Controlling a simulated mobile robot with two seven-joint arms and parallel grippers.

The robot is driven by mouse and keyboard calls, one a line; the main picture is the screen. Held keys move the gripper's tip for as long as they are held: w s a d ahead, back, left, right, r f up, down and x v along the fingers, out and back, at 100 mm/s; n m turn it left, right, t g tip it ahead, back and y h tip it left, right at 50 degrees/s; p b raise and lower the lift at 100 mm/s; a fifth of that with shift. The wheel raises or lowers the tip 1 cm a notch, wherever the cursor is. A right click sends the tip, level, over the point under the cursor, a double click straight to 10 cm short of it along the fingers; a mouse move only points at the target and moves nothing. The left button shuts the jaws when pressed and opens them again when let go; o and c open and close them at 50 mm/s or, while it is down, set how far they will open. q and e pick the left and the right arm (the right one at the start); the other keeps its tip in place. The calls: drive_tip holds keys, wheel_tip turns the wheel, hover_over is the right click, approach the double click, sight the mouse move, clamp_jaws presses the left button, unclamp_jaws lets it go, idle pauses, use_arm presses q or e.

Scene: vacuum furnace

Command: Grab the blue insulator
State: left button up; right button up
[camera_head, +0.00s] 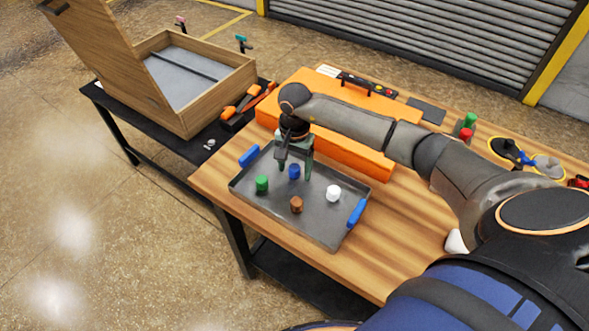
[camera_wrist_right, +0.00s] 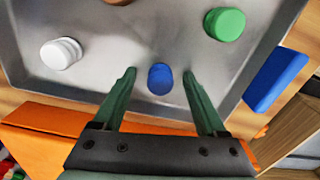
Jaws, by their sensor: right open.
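The blue insulator (camera_head: 294,171) stands in the grey metal tray (camera_head: 325,238) on the wooden table. My right gripper (camera_head: 295,172) is open over the tray, right at the blue insulator. In the right wrist view the blue insulator (camera_wrist_right: 160,78) lies between the two green fingertips (camera_wrist_right: 158,72), with a gap on each side. I cannot tell how far the fingertips are above the tray floor. My left gripper does not show in either view.
The tray also holds a green insulator (camera_head: 262,184), a brown one (camera_head: 296,205) and a white one (camera_head: 333,193). The tray has blue handles (camera_head: 357,212). A long orange case (camera_head: 350,150) lies just behind it. An open wooden box (camera_head: 205,105) stands on the black side table.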

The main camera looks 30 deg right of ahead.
drive_tip(key=shift+c, duration=0.3)
clamp_jaws()
idle(0.3)
